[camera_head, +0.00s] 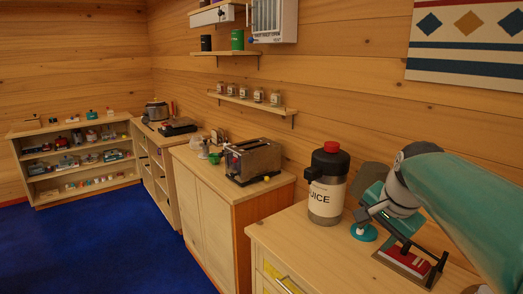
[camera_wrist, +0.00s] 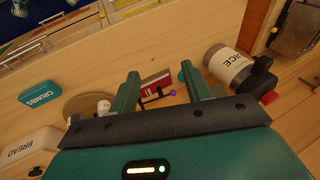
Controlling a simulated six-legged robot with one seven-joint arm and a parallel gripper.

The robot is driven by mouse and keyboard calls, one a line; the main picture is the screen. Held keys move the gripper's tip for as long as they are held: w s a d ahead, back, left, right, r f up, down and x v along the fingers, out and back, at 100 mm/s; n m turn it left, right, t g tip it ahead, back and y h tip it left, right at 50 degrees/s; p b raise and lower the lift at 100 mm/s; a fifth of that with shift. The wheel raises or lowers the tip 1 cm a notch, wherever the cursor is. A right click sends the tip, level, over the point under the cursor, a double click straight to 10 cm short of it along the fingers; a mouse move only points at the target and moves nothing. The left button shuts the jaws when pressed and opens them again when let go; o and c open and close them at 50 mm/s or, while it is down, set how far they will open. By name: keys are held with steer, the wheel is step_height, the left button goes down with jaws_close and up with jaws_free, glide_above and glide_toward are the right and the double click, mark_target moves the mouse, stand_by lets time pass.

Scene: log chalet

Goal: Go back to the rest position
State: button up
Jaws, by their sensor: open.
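My gripper (camera_wrist: 163,82) is open in the wrist view, with its two teal fingers apart and nothing held between them. It hangs above the wooden counter. A small red and white item (camera_wrist: 155,80) and a thin dark piece with a purple end (camera_wrist: 173,93) lie on the counter beyond the fingertips. In the head view my teal arm reaches in from the right over the near counter (camera_head: 290,232). There the arm partly hides the red item (camera_head: 408,261) in its dark frame.
The juice jug (camera_head: 326,185) with a red cap stands close left of my arm; it also shows in the wrist view (camera_wrist: 229,68). A crumbs box (camera_wrist: 40,97) and a bread box (camera_wrist: 28,150) lie nearby. A toaster (camera_head: 253,160) stands farther back. The blue floor (camera_head: 100,250) is clear.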

steer(key=s+a+f+n, duration=0.4)
steer(key=s+n, duration=0.1)
steer(key=s, duration=0.3)
steer(key=s+a+f+n, duration=0.4)
steer(key=s+n, duration=0.1)
steer(key=s, duration=0.4)
steer(key=shift+s+a+f+n+t, duration=0.25)
steer(key=shift+f+n+t, duration=0.15)
steer(key=shift+c, duration=1.3)
steer(key=shift+a, duration=0.2)
